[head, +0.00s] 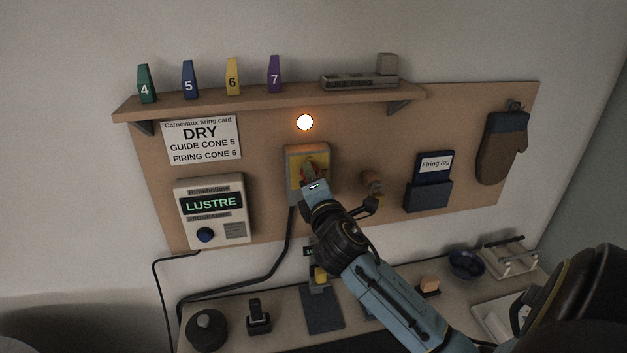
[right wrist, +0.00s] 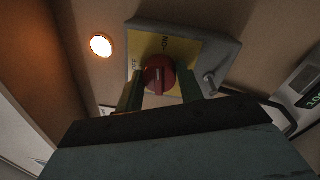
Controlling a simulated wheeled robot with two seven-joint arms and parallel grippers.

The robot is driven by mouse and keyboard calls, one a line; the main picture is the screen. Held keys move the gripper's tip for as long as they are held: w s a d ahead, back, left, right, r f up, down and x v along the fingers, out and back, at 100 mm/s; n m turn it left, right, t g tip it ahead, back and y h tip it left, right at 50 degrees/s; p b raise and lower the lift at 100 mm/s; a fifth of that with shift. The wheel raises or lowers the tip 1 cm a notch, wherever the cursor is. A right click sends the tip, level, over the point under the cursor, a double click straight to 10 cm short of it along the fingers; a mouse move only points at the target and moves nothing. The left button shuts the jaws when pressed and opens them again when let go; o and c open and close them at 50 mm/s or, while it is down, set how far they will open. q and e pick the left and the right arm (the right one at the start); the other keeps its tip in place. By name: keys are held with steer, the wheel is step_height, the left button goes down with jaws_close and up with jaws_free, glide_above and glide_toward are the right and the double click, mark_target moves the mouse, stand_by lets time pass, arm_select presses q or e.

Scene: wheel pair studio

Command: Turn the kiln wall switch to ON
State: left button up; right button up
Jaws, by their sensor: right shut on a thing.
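The kiln wall switch (head: 297,156) is a grey box with a yellow plate, mounted on the brown board. In the right wrist view its red knob (right wrist: 158,73) sits on the yellow plate (right wrist: 186,51), with part of a label, apparently "ON", beside it. My right gripper (head: 312,181) reaches up to the switch and covers much of the knob in the head view. In the right wrist view its two fingers (right wrist: 160,90) stand on either side of the red knob, shut on it. A round lamp (head: 305,122) above the switch is lit. My left gripper is not in view.
The LUSTRE programmer box (head: 212,210) hangs left of the switch. A shelf (head: 270,97) with numbered cones runs above. Right of the switch are a wooden-looking fixture (head: 372,184), a firing log holder (head: 428,193) and a mitt (head: 502,150). A bench (head: 280,316) with small items lies below.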

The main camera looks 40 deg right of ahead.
steer(key=shift+m, duration=1)
steer(key=o, duration=1)
steer(key=r+b+v, duration=0.1)
steer(key=b+v, duration=0.1)
steer(key=v, duration=1.1)
steer(key=shift+a+f, duration=0.2)
steer(key=shift+f, duration=0.25)
steer(key=shift+s, duration=0.1)
